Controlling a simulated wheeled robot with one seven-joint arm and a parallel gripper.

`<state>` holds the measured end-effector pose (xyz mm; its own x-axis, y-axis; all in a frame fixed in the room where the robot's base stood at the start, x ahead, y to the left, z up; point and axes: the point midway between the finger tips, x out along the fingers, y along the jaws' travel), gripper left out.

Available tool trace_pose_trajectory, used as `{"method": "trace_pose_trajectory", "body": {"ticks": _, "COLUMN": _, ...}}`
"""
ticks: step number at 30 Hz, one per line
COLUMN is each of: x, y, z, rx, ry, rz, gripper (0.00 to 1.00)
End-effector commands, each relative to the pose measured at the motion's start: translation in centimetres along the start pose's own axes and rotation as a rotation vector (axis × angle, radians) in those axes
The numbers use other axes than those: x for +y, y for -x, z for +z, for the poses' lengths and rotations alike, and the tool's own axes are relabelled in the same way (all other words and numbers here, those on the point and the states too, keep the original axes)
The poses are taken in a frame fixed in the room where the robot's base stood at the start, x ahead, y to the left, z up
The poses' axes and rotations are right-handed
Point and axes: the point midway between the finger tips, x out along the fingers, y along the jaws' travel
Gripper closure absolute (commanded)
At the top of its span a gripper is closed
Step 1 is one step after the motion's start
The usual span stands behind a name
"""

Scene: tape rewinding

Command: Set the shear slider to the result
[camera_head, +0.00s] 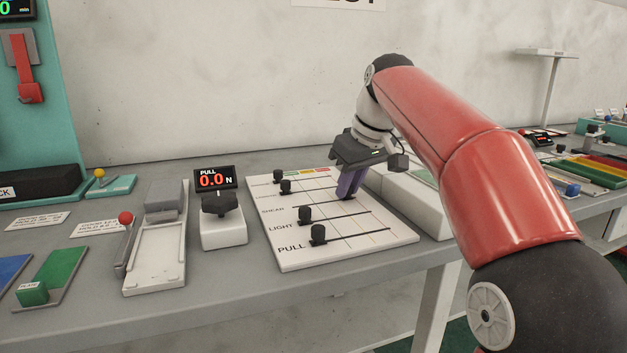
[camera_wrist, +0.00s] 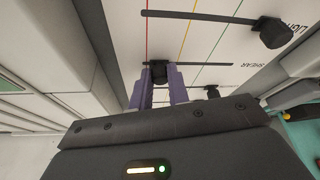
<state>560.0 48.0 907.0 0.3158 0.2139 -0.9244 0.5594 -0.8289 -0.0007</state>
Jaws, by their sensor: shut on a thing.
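The white slider board (camera_head: 370,248) on the bench has several dark slots with black knobs, and labels including SHEAR, LIGHT and PULL. My gripper (camera_head: 348,190), with purple fingers, is over the right part of the board. In the wrist view my gripper (camera_wrist: 160,84) is shut on the black shear slider knob (camera_wrist: 159,70), with a finger on each side. The knob is on the SHEAR slot (camera_wrist: 212,65), at the end far from its label, near the red line (camera_wrist: 148,35). Its exact position against the lines is hard to tell. The fingers mostly hide it in the head view.
The LIGHT knob (camera_head: 305,215) and PULL knob (camera_head: 318,235) stand at the label end of their slots. A PULL display (camera_head: 214,178) reads 0.0 N, left of the board. A pale box (camera_head: 410,205) stands close on the right of the board.

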Motion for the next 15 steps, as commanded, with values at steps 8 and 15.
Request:
{"method": "trace_pose_trajectory", "body": {"ticks": 8, "x": 2.2, "y": 0.7, "z": 1.4, "rx": 0.003, "ry": 0.001, "rz": 0.002, "gripper": 1.00}}
{"method": "trace_pose_trajectory", "body": {"ticks": 15, "x": 2.3, "y": 0.7, "z": 1.4, "rx": 0.004, "ry": -0.001, "rz": 0.005, "gripper": 0.79}}
